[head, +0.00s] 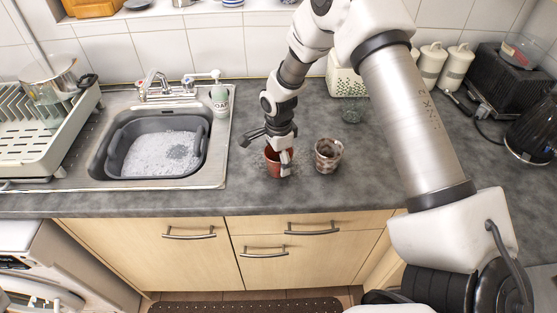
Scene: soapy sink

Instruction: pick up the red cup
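The red cup (271,160) is a small reddish-brown cup standing on the grey counter, right of the sink. My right gripper (265,156) is over it, reaching down from above. Its fingers are spread: one sticks out to the left above the cup's rim, the other points down at the cup's right side and covers part of it. I cannot tell whether that finger is inside the cup or in front of it, or whether it touches. My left gripper is not in view.
A patterned cup (328,155) stands close on the right. A glass (351,111) is behind it. A sink with a grey basin (114,158) of suds and a soap bottle (220,101) are left. The counter's front edge is near; right of the patterned cup, my arm hides much counter.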

